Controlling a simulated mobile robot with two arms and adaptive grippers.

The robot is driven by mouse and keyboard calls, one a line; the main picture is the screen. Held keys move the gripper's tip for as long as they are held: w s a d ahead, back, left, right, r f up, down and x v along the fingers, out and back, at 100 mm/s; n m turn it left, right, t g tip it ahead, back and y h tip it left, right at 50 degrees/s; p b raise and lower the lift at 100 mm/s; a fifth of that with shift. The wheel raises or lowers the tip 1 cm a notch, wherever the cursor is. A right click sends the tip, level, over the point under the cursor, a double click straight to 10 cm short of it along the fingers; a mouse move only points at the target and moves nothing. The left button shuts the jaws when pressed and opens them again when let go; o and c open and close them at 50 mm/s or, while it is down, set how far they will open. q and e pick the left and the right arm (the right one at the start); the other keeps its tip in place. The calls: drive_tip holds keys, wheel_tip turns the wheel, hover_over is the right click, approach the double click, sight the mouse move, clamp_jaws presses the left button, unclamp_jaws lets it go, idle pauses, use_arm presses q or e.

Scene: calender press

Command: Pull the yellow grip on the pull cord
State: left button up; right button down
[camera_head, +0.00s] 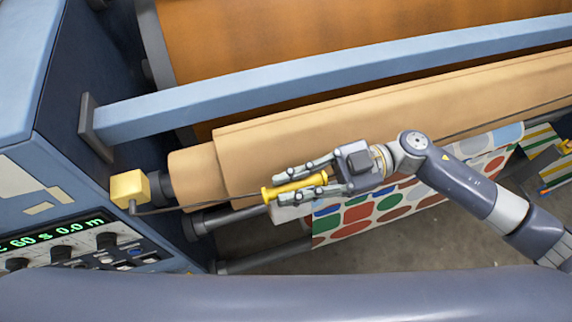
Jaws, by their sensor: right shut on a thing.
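The yellow grip (279,191) is a short spool-like handle on a thin dark pull cord (190,207). My right gripper (305,179) reaches in from the right. Its fingers lie on both sides of the yellow grip and are shut on it, with the grip's left end sticking out past the fingertips. My left gripper is not in view.
A tan roller (240,152) lies behind the grip, with a blue crossbar (300,77) above it. A spotted cloth (370,212) hangs below. At the left is a control panel (75,245) with knobs and a green display. Grey floor shows below.

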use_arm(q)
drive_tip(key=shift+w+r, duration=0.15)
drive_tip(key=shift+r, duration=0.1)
use_arm(e)
drive_tip(key=shift+s+d, duration=0.15)
drive_tip(key=shift+s, duration=0.35)
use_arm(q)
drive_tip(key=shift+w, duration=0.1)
